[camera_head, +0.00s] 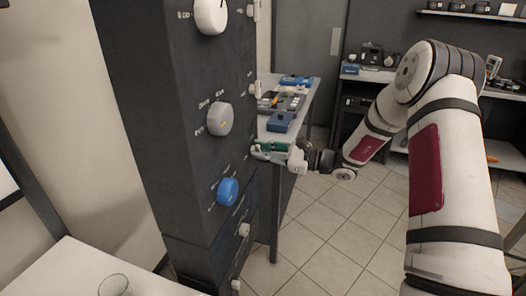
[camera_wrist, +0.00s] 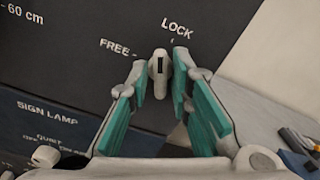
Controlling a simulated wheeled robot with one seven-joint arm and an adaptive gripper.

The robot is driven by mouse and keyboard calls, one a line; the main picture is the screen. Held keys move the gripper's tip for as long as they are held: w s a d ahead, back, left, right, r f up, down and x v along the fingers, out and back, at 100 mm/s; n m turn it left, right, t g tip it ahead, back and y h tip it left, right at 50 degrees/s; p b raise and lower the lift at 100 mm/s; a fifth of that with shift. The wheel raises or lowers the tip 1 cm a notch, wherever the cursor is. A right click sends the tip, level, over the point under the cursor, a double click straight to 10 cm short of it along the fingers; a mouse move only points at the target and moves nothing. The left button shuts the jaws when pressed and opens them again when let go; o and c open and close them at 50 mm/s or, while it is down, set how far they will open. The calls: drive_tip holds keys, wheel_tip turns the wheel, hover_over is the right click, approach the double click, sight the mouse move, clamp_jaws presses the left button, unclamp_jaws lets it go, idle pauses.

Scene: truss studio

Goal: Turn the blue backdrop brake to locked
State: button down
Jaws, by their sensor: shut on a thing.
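A small pale grey knob (camera_wrist: 158,78) with a black pointer mark sits on the dark column face in the wrist view, under the printed words FREE and LOCK. Its mark points upward, between the two words. I take it to be the brake; the knob itself is not blue. My gripper (camera_wrist: 161,98) has its teal fingers closed on the knob from both sides. In the head view my gripper (camera_head: 262,150) reaches from the right to the column's right face, and its fingers hide the knob there.
The dark column (camera_head: 185,130) carries a blue knob (camera_head: 228,190), a grey dial (camera_head: 220,119) and a white dial (camera_head: 210,16). A workbench (camera_head: 310,90) with tools stands behind my gripper. A white table (camera_head: 75,265) with a glass is at the lower left. Tiled floor is open beyond.

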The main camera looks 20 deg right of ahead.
drive_tip(key=shift+d+m+p, duration=0.1)
drive_tip(key=shift+m+p, duration=0.2)
drive_tip(key=shift+m, duration=2)
drive_tip(key=c, duration=1.7)
unclamp_jaws()
drive_tip(key=v, duration=1.2)
